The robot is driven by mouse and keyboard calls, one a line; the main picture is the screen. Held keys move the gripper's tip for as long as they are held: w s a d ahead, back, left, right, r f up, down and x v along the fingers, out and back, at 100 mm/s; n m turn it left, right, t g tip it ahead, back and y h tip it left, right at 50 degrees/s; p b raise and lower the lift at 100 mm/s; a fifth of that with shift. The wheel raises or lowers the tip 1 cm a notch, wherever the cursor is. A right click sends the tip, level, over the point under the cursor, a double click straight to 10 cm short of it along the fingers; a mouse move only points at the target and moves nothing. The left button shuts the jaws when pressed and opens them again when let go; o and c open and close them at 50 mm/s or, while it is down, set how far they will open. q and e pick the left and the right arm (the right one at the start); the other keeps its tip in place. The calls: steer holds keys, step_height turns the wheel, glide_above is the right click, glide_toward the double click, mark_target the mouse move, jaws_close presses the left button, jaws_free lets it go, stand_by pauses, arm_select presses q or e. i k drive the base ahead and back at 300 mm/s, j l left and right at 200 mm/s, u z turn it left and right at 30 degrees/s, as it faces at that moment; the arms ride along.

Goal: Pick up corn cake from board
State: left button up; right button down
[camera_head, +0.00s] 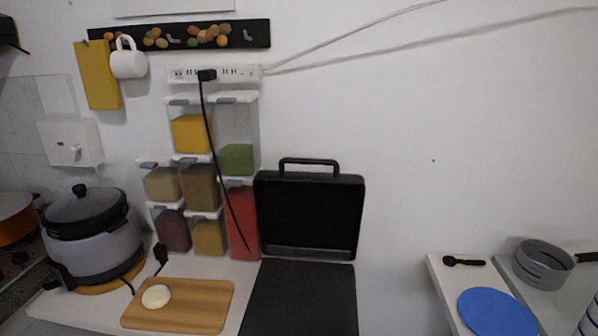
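The corn cake (156,296) is a small, round, pale cream disc. It lies flat on the left part of the wooden board (204,307), a light brown rectangle with rounded corners on the white counter. Nothing covers the cake or the board. Neither of my grippers shows in the head view.
A black grill (308,216) stands with its lid up, right of the board. A grey cooker (92,240) is at left, with a black plug (160,252) near the board. Spice dispensers (201,187) hang behind. A blue disc (497,312) lies on the right counter.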

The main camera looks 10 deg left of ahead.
mark_target(156, 297)
steer(key=u, duration=1.25)
